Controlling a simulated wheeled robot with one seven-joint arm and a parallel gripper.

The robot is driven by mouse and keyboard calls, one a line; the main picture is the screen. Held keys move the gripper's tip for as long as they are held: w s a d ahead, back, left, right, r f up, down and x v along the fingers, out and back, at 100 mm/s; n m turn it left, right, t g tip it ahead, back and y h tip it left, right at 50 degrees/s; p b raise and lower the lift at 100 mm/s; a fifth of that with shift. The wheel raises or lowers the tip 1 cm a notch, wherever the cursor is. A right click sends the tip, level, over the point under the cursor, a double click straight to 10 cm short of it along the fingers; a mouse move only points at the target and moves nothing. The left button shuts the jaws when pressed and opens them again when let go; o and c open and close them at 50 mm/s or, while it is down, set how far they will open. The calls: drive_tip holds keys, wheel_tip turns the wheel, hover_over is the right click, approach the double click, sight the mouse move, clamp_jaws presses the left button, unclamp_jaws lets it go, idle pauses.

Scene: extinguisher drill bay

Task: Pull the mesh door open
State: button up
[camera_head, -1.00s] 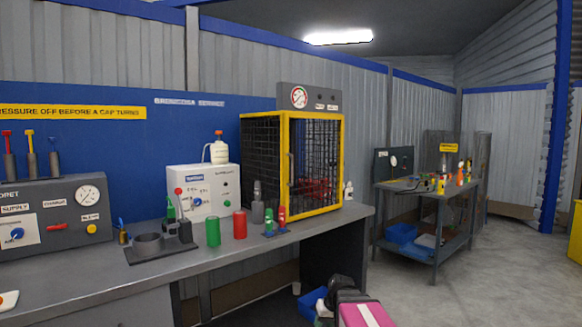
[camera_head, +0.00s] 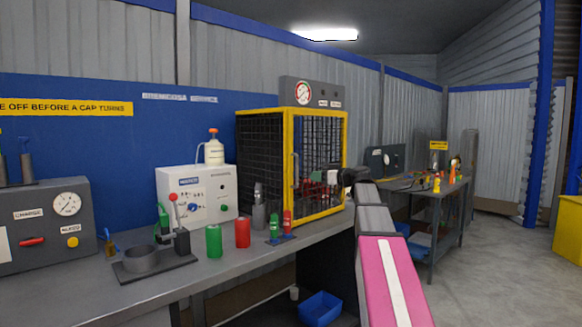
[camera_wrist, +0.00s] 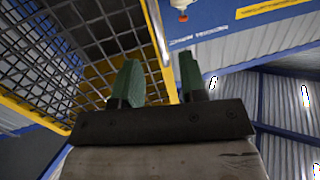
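The mesh door (camera_head: 319,140) is the yellow-framed front of a black wire cage, and it looks shut in the head view. A pale upright handle (camera_head: 294,170) is on its left side. My gripper (camera_head: 320,178) is in front of the door, right of the handle. In the wrist view, the green fingers of my gripper (camera_wrist: 160,80) are apart with nothing clearly between them. The door's mesh (camera_wrist: 100,35) fills the upper left there, and a pale bar (camera_wrist: 156,30) beside a yellow edge shows beyond the finger gap. I cannot tell whether any finger touches the door.
The cage stands on a grey bench (camera_head: 225,262). A red cylinder (camera_head: 243,232), a green cylinder (camera_head: 213,240) and a small stand with red and green pieces (camera_head: 281,238) sit before it. A blue bin (camera_head: 321,307) is on the floor below. Open floor lies to the right.

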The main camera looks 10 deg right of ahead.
sight(297, 166)
drive_tip(key=shift+n+y, duration=0.3)
drive_tip(key=w+a+r, duration=0.1)
drive_tip(key=w+a, duration=0.1)
drive_tip(key=w+a+r, duration=0.1)
drive_tip(key=w+a, duration=0.2)
drive_tip(key=w+a+r, duration=0.1)
drive_tip(key=w+a, duration=0.1)
drive_tip(key=w, duration=0.1)
drive_tip(key=shift+a+r, duration=0.1)
drive_tip(key=shift+a, duration=0.2)
drive_tip(key=shift+s, duration=0.1)
clamp_jaws()
